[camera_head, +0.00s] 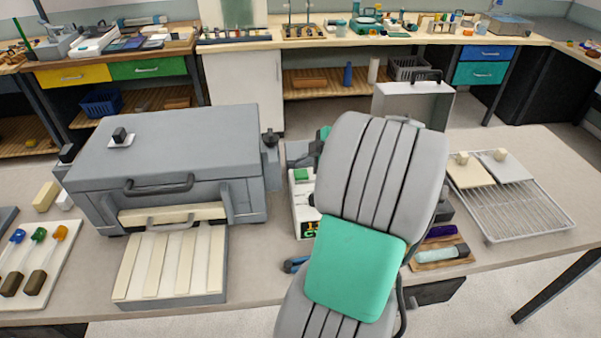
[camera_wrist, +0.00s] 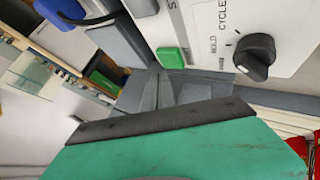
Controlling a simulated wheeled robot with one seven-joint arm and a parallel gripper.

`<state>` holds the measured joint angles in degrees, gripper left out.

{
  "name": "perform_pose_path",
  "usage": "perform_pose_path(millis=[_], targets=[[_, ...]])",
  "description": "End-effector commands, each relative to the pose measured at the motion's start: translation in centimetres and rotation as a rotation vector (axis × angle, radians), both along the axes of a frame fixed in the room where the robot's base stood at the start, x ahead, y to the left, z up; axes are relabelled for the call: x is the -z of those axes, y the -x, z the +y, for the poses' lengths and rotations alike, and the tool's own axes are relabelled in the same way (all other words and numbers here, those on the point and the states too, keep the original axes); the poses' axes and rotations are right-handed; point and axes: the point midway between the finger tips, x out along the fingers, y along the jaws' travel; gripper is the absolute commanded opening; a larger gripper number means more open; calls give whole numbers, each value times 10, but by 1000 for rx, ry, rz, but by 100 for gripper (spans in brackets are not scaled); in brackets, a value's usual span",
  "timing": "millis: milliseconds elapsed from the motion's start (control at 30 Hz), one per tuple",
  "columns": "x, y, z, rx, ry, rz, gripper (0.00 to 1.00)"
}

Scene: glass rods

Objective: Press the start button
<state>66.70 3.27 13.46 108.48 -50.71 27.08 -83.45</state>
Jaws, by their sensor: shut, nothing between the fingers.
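The green start button (camera_wrist: 171,58) sits on a white control panel (camera_wrist: 205,25) in the wrist view. A black knob (camera_wrist: 255,57) with the words CYCLE and HOLD near it is to its right. My gripper (camera_wrist: 160,78) is shut and empty, its grey fingers pointing toward the panel just below and left of the button in the picture. I cannot tell whether they touch it. In the head view the green button (camera_head: 301,175) shows on the white box (camera_head: 303,212), left of my arm, which hides much of the box and my gripper.
A grey lidded furnace (camera_head: 170,150) stands left of the box, with a ribbed cream tray (camera_head: 170,265) in front. A wire rack (camera_head: 525,213) with two plates lies at the right. A wooden holder (camera_head: 440,262) with a pale tube lies right of my arm.

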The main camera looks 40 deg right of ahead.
Motion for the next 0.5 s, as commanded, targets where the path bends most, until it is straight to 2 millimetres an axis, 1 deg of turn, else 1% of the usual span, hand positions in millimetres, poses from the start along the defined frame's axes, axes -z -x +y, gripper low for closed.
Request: perform_pose_path(millis=[33, 300, 400, 500], targets=[[-7, 0, 0, 0, 2, 0, 0], [-35, 0, 0, 0, 2, -2, 0], [-44, 0, 0, 0, 1, -1, 0], [-48, 0, 0, -1, 1, 0, 0]])
